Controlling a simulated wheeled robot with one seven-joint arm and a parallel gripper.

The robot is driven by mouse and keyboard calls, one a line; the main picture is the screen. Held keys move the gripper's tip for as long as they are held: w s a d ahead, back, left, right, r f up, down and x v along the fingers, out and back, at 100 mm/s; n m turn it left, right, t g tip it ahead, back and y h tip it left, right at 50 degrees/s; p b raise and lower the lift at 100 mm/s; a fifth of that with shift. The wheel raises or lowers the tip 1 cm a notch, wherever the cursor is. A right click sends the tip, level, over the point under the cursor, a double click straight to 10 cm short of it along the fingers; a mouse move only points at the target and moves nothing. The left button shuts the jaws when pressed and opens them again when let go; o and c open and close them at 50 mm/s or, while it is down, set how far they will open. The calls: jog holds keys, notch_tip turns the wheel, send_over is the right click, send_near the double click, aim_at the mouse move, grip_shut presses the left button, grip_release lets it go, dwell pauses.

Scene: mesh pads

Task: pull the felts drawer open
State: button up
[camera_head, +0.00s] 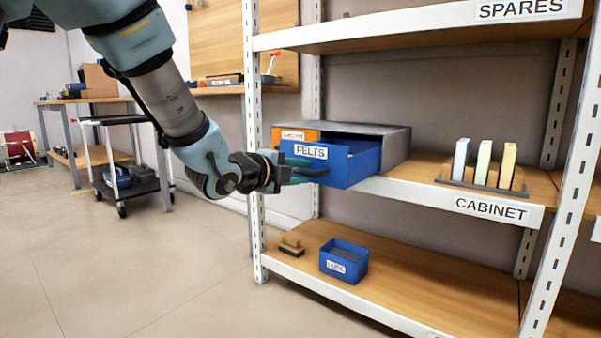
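The blue felts drawer (350,166), labelled FELTS, stands partly pulled out of a grey cabinet (385,130) on the shelf labelled CABINET. Its open top shows a dark inside. An orange drawer (296,137) with a small label sits to its left, in the same cabinet. My gripper (300,172) is at the front of the blue drawer, just below the FELTS label, by a dark handle (312,171). The fingers overlap the handle and are small here, so I cannot tell whether they grip it.
A rack with several coloured upright blocks (483,165) stands right of the cabinet. A small blue bin (343,262) and a wooden-handled brush (291,245) lie on the lower shelf. A white shelf post (254,130) stands close to my wrist.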

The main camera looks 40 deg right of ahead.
jog(key=p+v, duration=0.3)
jog(key=v, duration=0.7)
jog(key=shift+a, duration=0.4)
jog(key=shift+s+r, duration=0.1)
